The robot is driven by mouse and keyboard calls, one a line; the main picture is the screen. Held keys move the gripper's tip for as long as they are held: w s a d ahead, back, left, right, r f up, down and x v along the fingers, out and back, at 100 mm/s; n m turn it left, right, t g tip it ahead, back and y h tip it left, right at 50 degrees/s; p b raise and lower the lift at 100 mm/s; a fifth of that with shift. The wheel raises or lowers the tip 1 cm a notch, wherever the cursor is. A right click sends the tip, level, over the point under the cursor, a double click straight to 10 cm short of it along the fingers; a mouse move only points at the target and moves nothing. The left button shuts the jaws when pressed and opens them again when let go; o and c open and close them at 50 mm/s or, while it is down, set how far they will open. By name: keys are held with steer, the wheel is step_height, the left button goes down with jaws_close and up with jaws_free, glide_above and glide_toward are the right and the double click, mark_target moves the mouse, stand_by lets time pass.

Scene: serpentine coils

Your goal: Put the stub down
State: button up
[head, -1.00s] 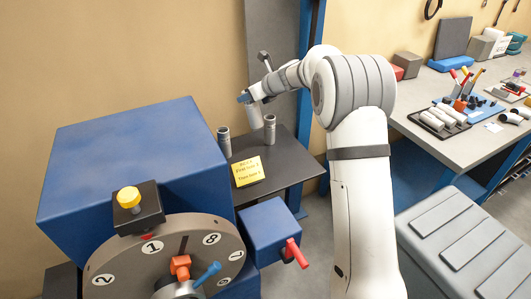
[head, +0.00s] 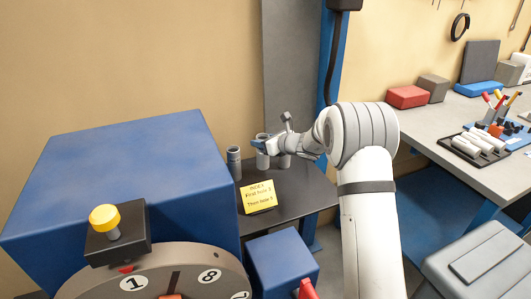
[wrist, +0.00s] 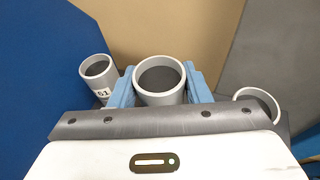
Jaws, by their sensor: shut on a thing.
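The stub (head: 263,160) is a light grey hollow cylinder, upright in my gripper (head: 261,145) over the dark side table (head: 305,192). In the wrist view the stub (wrist: 160,82) shows its open top between the blue fingers of my gripper (wrist: 160,74), which are shut on it. It stands between two similar grey cylinders. The right cylinder (head: 285,161) is partly hidden by my gripper. I cannot tell whether the stub's bottom touches the table.
A yellow note (head: 258,197) stands at the table's front. A large blue housing (head: 125,185) with a numbered dial (head: 165,283) fills the left. A grey panel (head: 290,70) rises behind the table. A workbench (head: 425,125) with tools stands at the right.

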mark_target(262, 160)
step_height(262, 160, down, 4)
steer(key=shift+r, duration=0.2)
steer(key=o, duration=1.3)
steer(key=shift+s, duration=0.1)
steer(key=shift+d, duration=0.1)
